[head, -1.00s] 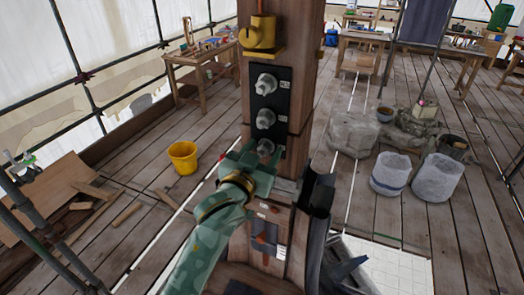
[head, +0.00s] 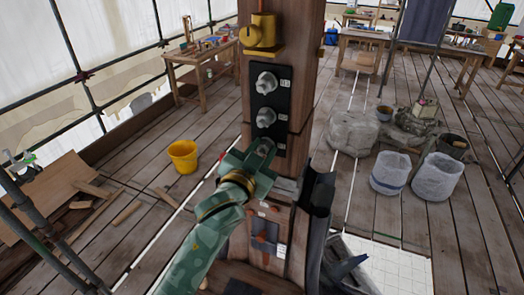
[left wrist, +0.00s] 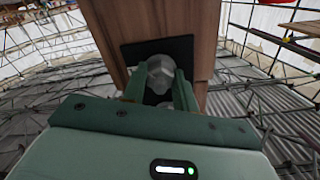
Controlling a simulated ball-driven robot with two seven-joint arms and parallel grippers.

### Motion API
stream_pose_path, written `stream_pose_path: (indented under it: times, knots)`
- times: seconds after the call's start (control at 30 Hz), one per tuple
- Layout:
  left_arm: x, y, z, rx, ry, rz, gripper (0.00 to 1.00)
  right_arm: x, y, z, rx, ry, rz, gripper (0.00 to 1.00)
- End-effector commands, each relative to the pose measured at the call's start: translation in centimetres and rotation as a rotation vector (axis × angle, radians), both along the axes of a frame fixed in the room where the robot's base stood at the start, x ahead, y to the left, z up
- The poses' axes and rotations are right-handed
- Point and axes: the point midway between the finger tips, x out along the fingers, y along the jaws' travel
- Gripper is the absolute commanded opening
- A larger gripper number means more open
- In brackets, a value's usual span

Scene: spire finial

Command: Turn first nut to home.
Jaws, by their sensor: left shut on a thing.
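A black panel (head: 285,102) on the wooden post carries a column of grey nuts. The top nut (head: 266,82) and middle nut (head: 265,117) are in plain sight in the head view. My left gripper (head: 262,152) is at the panel's low end and covers most of the lowest nut there. In the left wrist view a grey nut (left wrist: 160,70) shows at the fingertips of my left gripper (left wrist: 160,82), with a finger on each side. The fingers are shut on the lowest nut. My right gripper is out of view.
A yellow fitting (head: 259,32) sits on the post above the panel. A yellow bucket (head: 183,156) stands on the plank floor to the left. Pale sacks (head: 437,177) stand to the right. A workbench (head: 200,68) stands behind on the left.

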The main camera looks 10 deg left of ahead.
Motion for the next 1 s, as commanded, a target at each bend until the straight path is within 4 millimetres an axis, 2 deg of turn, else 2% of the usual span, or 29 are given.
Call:
stream_pose_path:
  times: [1.0]
  knots:
    - [0.01, -0.02, -0.08, 0.951, -0.185, 0.001, 0.06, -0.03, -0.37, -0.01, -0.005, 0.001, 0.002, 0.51]
